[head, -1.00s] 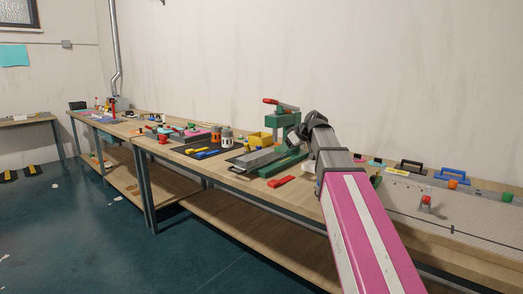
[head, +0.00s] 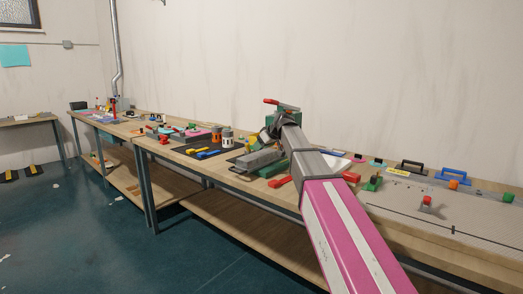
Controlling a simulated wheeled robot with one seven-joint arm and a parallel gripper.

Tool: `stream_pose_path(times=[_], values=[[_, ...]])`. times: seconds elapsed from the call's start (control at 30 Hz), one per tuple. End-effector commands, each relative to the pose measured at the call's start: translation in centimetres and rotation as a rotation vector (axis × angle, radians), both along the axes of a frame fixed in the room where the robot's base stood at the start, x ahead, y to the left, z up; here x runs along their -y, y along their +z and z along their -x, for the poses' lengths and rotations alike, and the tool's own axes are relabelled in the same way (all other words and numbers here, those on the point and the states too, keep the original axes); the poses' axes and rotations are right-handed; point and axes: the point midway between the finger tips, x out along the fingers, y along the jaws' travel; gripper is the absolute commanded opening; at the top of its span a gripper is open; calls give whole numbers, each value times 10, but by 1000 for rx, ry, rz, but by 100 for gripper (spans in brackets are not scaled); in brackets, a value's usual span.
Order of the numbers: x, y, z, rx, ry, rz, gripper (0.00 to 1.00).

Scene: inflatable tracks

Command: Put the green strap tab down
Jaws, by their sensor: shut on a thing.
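My gripper (head: 270,129) is at the far end of my arm, in front of the green press with the red handle (head: 281,104). I see only its dark back part; the fingertips are hidden behind my wrist. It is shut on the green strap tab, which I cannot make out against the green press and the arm.
A grey block (head: 258,159) and a red piece (head: 278,182) lie on the bench just below my gripper. A yellow bin (head: 256,140) stands behind. The bench front (head: 225,180) has bare wood.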

Motion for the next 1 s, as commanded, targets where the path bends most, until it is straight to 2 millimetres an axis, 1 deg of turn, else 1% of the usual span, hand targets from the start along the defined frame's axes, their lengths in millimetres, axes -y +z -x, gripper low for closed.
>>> stream_pose_path(times=[0.03, 0.13, 0.37, 0.93, 0.97, 1.0], values=[[0, -8, 1, -2, 0, 0, 19], [0, -16, 1, -1, 1, 0, 19], [0, -16, 0, 1, 1, 0, 19], [0, -28, 0, 1, 1, 0, 19], [0, -28, 0, 1, 1, 0, 50], [0, -28, 0, -1, 1, 1, 63]])
